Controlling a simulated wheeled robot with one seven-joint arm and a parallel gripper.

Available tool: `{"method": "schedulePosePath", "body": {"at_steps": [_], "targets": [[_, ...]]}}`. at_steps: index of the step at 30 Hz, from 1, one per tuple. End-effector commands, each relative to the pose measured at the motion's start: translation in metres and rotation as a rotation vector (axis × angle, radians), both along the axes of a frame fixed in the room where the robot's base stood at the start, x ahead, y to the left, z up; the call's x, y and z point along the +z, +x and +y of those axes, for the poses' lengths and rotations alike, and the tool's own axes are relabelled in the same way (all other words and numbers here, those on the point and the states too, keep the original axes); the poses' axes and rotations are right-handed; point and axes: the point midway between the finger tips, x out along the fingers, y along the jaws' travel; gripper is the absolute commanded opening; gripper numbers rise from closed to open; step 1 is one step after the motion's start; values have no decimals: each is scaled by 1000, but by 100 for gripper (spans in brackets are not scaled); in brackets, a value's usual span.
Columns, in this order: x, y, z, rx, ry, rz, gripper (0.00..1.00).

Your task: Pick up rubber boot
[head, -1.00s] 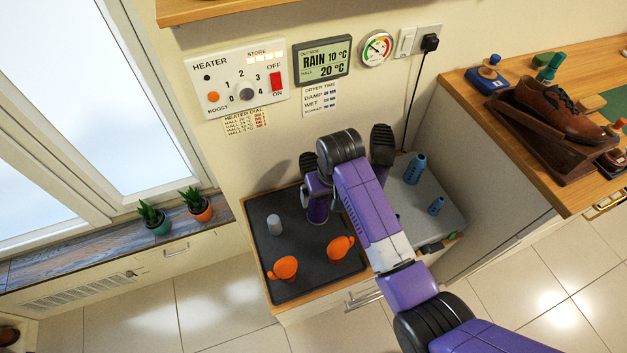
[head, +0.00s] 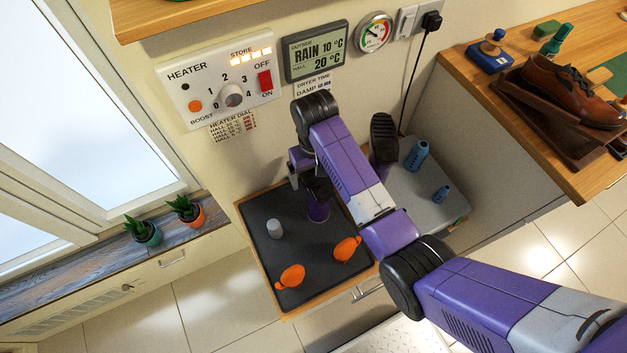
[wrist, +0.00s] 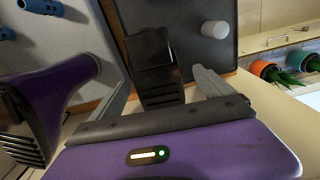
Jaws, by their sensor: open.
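A dark boot with a ribbed black sole (wrist: 160,92) is between my open fingers in the wrist view, sole toward the camera. In the head view its purple shaft (head: 318,211) shows at the back right of the dark mat (head: 280,208), partly behind my arm. My gripper (wrist: 163,78) has a finger on either side of it; contact is not visible. A second purple boot (wrist: 52,108) stands sole-up on the grey board (head: 432,212), left in the wrist view. Its black sole shows in the head view (head: 383,135).
Two orange objects (head: 291,276) (head: 347,248) and a light grey cylinder (head: 275,229) are on the mat. Blue pegs (head: 417,155) (head: 441,194) stand on the grey board. The wall with the heater panel (head: 220,84) is close behind. A wooden counter (head: 560,150) is at right.

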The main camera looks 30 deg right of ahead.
Motion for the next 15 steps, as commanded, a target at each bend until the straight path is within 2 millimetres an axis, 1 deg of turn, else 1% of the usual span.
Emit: {"method": "schedulePosePath", "body": {"at_steps": [1,7,12,15], "targets": [[-7,-1,0,0,0,3,92],[-27,-1,-2,0,0,3,92],[-52,-1,-4,0,0,3,92],[-62,-1,-4,0,0,1,92]]}}
